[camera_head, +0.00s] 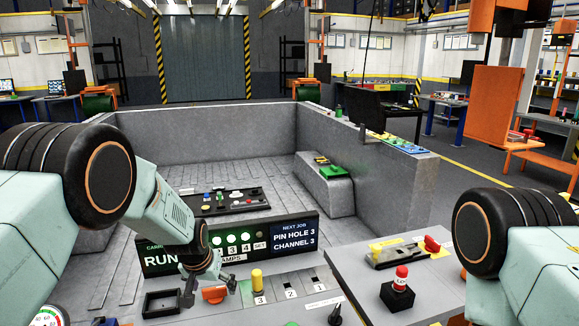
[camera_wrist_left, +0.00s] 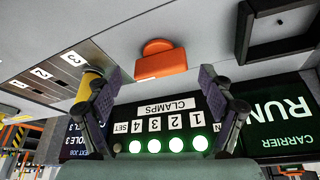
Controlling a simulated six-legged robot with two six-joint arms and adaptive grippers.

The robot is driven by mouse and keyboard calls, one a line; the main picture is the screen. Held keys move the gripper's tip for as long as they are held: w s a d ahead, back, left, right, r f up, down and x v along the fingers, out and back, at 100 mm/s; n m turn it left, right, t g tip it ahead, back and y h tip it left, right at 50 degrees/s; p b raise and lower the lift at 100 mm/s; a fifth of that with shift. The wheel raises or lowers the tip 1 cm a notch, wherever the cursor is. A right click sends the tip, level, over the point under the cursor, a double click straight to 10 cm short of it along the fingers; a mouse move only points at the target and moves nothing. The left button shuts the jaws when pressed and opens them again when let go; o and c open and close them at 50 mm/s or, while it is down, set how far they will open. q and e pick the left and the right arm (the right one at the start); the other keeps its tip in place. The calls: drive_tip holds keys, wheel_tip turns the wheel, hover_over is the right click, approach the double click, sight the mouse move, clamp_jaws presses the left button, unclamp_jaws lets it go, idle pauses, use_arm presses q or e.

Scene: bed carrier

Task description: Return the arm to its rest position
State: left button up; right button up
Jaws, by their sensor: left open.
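My left arm comes in from the left in the head view and bends down to the control console. My left gripper (camera_head: 209,290) is open and its fingers point down at the console. In the left wrist view, the open fingers (camera_wrist_left: 148,74) stand apart with an orange knob (camera_wrist_left: 160,58) showing beyond and between them; nothing is held. The knob (camera_head: 214,294) also shows in the head view. A yellow pin (camera_head: 257,278) stands upright by the slot labelled 3. My right gripper is out of view; only part of my right arm shows.
A display (camera_head: 290,240) reads RUN and NEXT JOB, PIN HOLE 3, CHANNEL 3, with several clamp lamps lit green. An empty black square frame (camera_head: 161,303) lies left of the knob. A red-topped button (camera_head: 398,290) and a red-handled lever (camera_head: 431,243) stand right.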

use_arm(q)
drive_tip(key=shift+m, duration=0.4)
drive_tip(key=shift+f+m+h+b, duration=0.15)
drive_tip(key=shift+m+h+b, duration=0.25)
drive_tip(key=shift+m+b, duration=0.4)
drive_tip(key=shift+a+m+h+b, duration=0.1)
drive_tip(key=shift+m+h+b, duration=0.2)
drive_tip(key=shift+m+b, duration=0.45)
drive_tip(key=shift+w+m+g+h+b, duration=0.15)
drive_tip(key=shift+m+g+h+b, duration=0.3)
drive_tip(key=shift+m+b, duration=0.75)
drive_tip(key=m+h+b, duration=0.1)
drive_tip(key=m, duration=0.2)
drive_tip(key=shift+a+g, duration=0.1)
drive_tip(key=shift+g, duration=0.25)
drive_tip(key=shift+m+g+h+b, duration=0.25)
drive_tip(key=shift+m+g+b, duration=0.15)
drive_tip(key=shift+m+b, duration=0.65)
drive_tip(key=shift+m, duration=0.7)
drive_tip(key=shift+r, duration=0.2)
